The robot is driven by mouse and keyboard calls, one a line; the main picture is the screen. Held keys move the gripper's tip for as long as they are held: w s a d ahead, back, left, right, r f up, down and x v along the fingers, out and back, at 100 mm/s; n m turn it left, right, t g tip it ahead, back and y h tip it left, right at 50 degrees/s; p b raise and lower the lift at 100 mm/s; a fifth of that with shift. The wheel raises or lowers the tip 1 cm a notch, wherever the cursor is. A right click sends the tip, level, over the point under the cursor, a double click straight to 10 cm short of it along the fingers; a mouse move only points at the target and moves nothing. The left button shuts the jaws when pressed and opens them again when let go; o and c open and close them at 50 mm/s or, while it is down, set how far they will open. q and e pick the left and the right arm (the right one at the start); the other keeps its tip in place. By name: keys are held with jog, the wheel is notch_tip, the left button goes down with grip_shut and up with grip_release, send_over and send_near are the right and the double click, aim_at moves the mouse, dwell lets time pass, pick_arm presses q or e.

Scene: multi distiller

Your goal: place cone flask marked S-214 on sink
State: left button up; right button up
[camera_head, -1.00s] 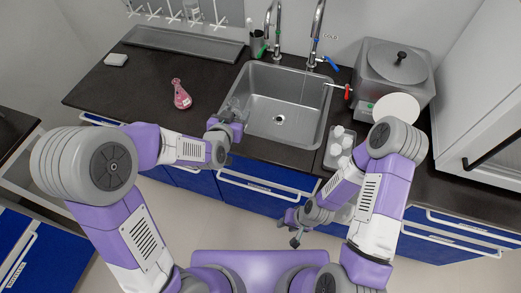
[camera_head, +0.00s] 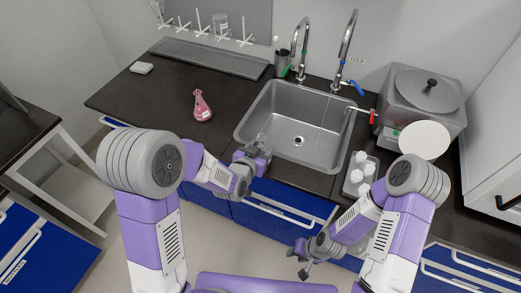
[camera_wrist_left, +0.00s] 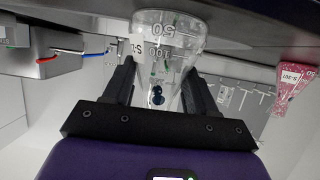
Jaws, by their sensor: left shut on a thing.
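A clear cone flask (camera_wrist_left: 168,45) shows in the left wrist view, upside down in the picture, with scale marks and a partly visible label starting "S-2". My left gripper (camera_wrist_left: 157,92) is shut on it, one finger on each side of its narrower part. In the head view my left gripper (camera_head: 262,146) is at the front left edge of the sink (camera_head: 270,105); the flask is small and hard to make out there. The flask's base is close to the dark counter surface; I cannot tell whether it touches. My right gripper (camera_head: 300,262) looks open and empty, low in front of the cabinets.
A pink flask (camera_head: 202,106) with another label stands on the dark counter (camera_head: 150,100) left of the sink. Two taps (camera_head: 345,50) rise behind the basin. A tray (camera_head: 351,184) of white bottles and a grey machine (camera_head: 420,95) are at the right.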

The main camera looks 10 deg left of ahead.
pick_arm(q)
jog(key=shift+f, duration=0.1)
jog(key=o, duration=1.2)
jog(key=shift+c, duration=0.2)
